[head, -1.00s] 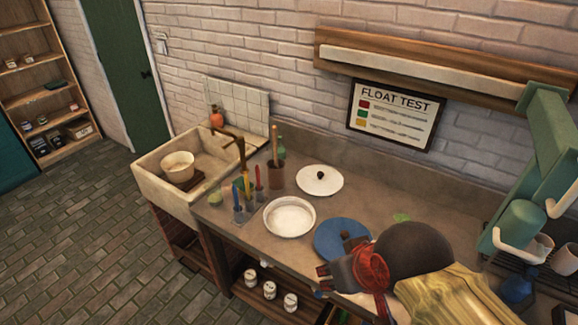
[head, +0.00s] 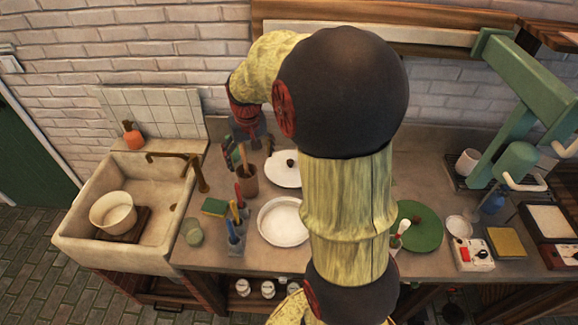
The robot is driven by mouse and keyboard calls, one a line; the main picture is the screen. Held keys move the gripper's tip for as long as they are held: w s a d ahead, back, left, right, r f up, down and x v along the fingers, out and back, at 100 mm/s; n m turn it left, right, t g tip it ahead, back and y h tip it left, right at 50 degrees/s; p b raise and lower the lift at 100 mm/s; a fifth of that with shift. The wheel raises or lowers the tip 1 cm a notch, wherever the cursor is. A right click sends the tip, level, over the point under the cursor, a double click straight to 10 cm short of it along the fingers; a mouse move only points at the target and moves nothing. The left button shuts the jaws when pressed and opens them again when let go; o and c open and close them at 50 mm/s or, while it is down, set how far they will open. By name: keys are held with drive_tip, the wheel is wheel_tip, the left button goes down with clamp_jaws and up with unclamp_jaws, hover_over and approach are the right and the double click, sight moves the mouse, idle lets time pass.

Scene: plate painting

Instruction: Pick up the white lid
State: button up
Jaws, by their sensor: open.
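The white lid (head: 281,176) lies flat on the counter, a round disc with a dark knob (head: 291,162). My arm hides part of its right side. My gripper (head: 248,143) is open and points down, above and to the left of the lid in the head view, close behind the brush pot. It appears apart from the lid, and I see nothing held in it. Its fingertips are small and partly mixed with the brushes in the picture.
A brown pot (head: 247,180) with brushes stands just left of the lid. A white dish (head: 283,222) sits in front. A green disc (head: 419,228) lies right of my arm. The sink (head: 85,232) is at left. My arm covers the middle of the counter.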

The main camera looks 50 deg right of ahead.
drive_tip(key=o, duration=0.4)
drive_tip(key=w+d+f+m+p, duration=0.1)
drive_tip(key=w+d+f, duration=0.1)
drive_tip(key=d+f, duration=0.4)
drive_tip(key=w+d+f+m, duration=0.1)
drive_tip(key=d+f, duration=0.6)
drive_tip(key=d, duration=0.3)
drive_tip(key=w+d+f+m+p, duration=0.1)
drive_tip(key=w+d+f, duration=0.1)
drive_tip(key=d+f, duration=0.4)
drive_tip(key=shift+w+d+f+g+p, duration=0.1)
drive_tip(key=shift+w+d+g+p, duration=0.1)
drive_tip(key=shift+d, duration=0.55)
drive_tip(key=shift+w+d+f+g+p, duration=0.1)
drive_tip(key=shift+d+g, duration=0.1)
drive_tip(key=shift+d, duration=0.5)
drive_tip(key=shift+c, duration=0.2)
drive_tip(key=shift+w+d+f, duration=0.15)
drive_tip(key=shift+w+f, duration=0.05)
drive_tip(key=shift+f, duration=1.1)
drive_tip(key=shift+w+d+f, duration=0.2)
drive_tip(key=shift+w+f, duration=0.05)
drive_tip(key=shift+f, duration=1)
drive_tip(key=shift+w+d+f, duration=0.15)
drive_tip(key=shift+w+f, duration=0.05)
drive_tip(key=shift+f, duration=1.1)
drive_tip(key=c, duration=0.3)
drive_tip(key=c, duration=1.1)
